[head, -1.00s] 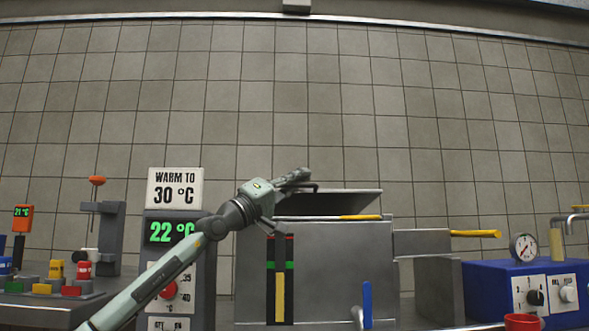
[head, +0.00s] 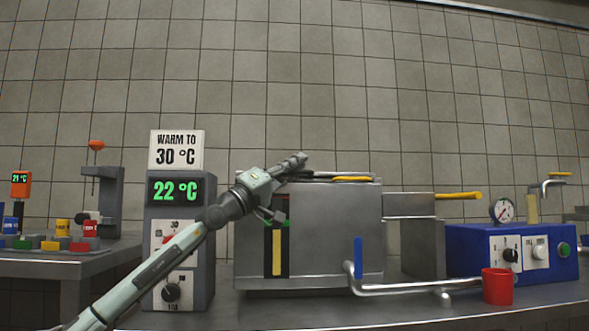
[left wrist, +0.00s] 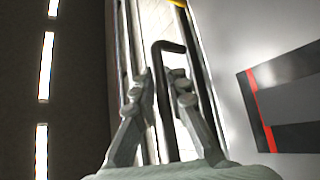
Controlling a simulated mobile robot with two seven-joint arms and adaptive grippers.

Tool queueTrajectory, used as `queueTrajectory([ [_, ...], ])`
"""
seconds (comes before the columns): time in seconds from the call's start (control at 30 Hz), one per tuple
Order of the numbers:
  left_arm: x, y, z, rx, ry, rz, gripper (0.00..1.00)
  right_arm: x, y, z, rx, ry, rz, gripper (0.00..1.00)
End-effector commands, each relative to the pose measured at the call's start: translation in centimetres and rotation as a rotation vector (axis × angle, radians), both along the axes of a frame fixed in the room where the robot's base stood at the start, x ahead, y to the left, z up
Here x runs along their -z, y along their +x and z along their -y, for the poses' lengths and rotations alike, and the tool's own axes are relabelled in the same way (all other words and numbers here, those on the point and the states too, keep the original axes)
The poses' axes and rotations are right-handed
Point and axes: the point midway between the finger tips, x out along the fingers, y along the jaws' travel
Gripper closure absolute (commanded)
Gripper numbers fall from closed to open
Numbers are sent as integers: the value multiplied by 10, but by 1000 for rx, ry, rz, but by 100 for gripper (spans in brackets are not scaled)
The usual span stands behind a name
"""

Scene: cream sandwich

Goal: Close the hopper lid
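The steel hopper (head: 335,235) is a box on the bench in the middle of the head view. Its lid (head: 350,173) lies nearly flat along the top, seen edge-on; I cannot tell whether it is fully seated. My left gripper (head: 300,160) is at the lid's left end. In the left wrist view the left gripper's fingers (left wrist: 162,85) are apart, with a bent black bar handle (left wrist: 167,46) showing between them. I cannot tell whether they press on it. My right gripper is out of view.
A control post (head: 180,235) reading 22 °C stands left of the hopper. A steel pipe (head: 410,290) with a blue lever (head: 358,256) runs in front. A red mug (head: 498,286) and a blue machine (head: 560,262) are at right.

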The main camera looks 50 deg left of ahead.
Motion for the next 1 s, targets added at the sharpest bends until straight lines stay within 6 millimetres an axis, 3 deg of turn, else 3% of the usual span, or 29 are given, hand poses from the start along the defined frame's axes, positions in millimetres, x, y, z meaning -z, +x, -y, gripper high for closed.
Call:
queueTrajectory([
  [0.67, 4, -4, 3, 6, 2, 0, 82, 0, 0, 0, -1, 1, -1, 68],
  [1.0, 20, -31, 0, 8, -6, 3, 82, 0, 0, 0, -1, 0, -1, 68],
])
